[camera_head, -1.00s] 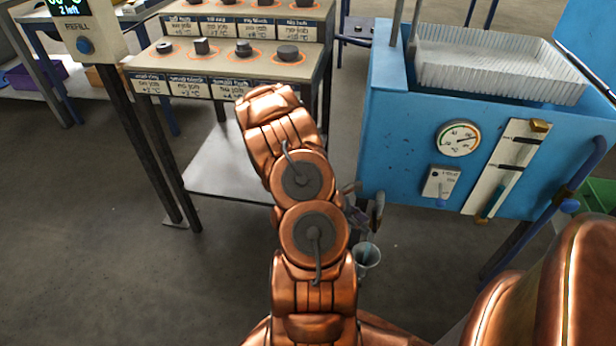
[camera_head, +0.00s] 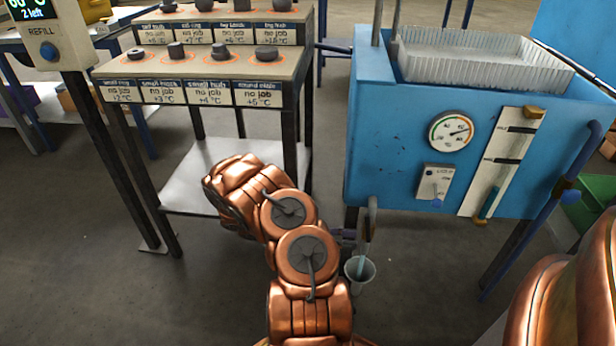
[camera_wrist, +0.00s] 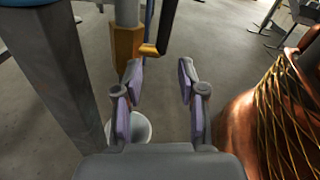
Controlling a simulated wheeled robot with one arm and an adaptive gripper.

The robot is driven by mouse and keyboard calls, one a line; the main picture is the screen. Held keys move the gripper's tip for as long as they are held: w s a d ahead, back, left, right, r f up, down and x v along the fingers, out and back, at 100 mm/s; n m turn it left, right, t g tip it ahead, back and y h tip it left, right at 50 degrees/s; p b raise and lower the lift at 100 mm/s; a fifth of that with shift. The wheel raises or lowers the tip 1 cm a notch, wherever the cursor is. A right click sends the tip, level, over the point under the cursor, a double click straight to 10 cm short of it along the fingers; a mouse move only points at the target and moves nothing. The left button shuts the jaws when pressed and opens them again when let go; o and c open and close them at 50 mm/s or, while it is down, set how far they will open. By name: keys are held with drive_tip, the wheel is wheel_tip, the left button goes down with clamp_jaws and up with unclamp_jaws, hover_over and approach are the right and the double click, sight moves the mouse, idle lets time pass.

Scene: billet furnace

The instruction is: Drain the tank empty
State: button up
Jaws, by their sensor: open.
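The blue tank (camera_head: 400,130) stands at right, with a white ribbed tray in its top. Its sight tube (camera_head: 490,200) shows teal low down, below the lower mark. In the wrist view a vertical pipe carries an orange valve body (camera_wrist: 127,42) with a lever (camera_wrist: 149,49) sticking out to the right. A white bucket (camera_head: 360,271) stands on the floor below the tank's front left; it also shows in the wrist view (camera_wrist: 141,124), partly behind a finger. A bluish streak shows in it; I cannot tell if it is flowing. My gripper (camera_wrist: 160,78) is open and empty, fingertips close to the lever.
A round gauge (camera_head: 450,132) and a small switch box (camera_head: 434,185) are on the tank's front. A labelled rack (camera_head: 205,65) with dark parts stands left, above a low shelf (camera_head: 185,190). A refill post (camera_head: 45,45) stands farther left. A grey leg (camera_wrist: 45,70) is close beside my gripper.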

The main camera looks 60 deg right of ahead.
drive_tip(key=p+v, duration=0.3)
drive_tip(key=v, duration=0.5)
drive_tip(key=a+r+m+p, duration=0.2)
drive_tip(key=r+p, duration=0.2)
drive_tip(key=r, duration=0.5)
drive_tip(key=a+r+m+t+y+p, duration=0.1)
drive_tip(key=r+p, duration=0.3)
drive_tip(key=r, duration=0.6)
drive_tip(key=w+a+r+m+t+y+p, duration=0.1)
drive_tip(key=a+r+p, duration=0.3)
drive_tip(key=r, duration=0.6)
drive_tip(key=shift+m+p, duration=0.3)
drive_tip(key=shift+m, duration=0.5)
drive_tip(key=shift+w, duration=0.1)
